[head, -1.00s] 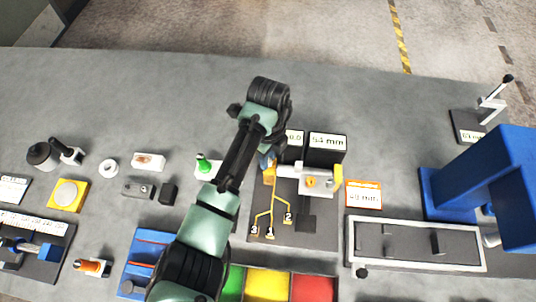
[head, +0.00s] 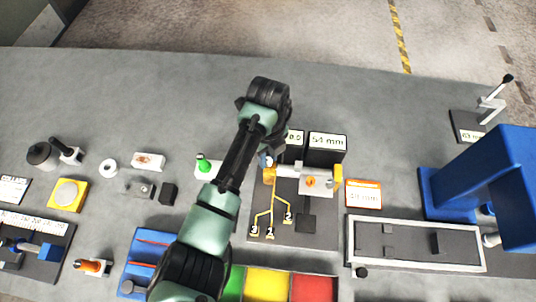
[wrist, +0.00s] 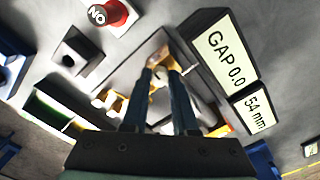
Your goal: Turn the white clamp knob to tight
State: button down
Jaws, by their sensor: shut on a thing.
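My gripper (head: 267,161) reaches down at the left end of the clamp fixture (head: 300,214). In the wrist view its two dark blue fingers (wrist: 164,70) are close together at the orange jaw end of the clamp. They are shut on a small pale piece there, which appears to be the white clamp knob (wrist: 160,73). The fingers and wrist hide most of it, so its turn position cannot be read. The fixture has a pale bar with a right orange jaw (head: 338,175), and orange lines lead to marks 1, 2 and 3.
Dark signs reading GAP 0.0 (wrist: 226,60) and 54 mm (head: 327,141) stand close behind the clamp. A green-topped piece (head: 203,161) is to the left. A framed tray (head: 410,267) and a blue press (head: 490,185) are to the right. The rear counter is clear.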

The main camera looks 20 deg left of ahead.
aim_at(268, 160)
jog(key=c, duration=0.7)
grip_release()
jog(key=shift+r, duration=0.15)
notch_tip(268, 160, up, 13)
jog(key=shift+f, duration=0.1)
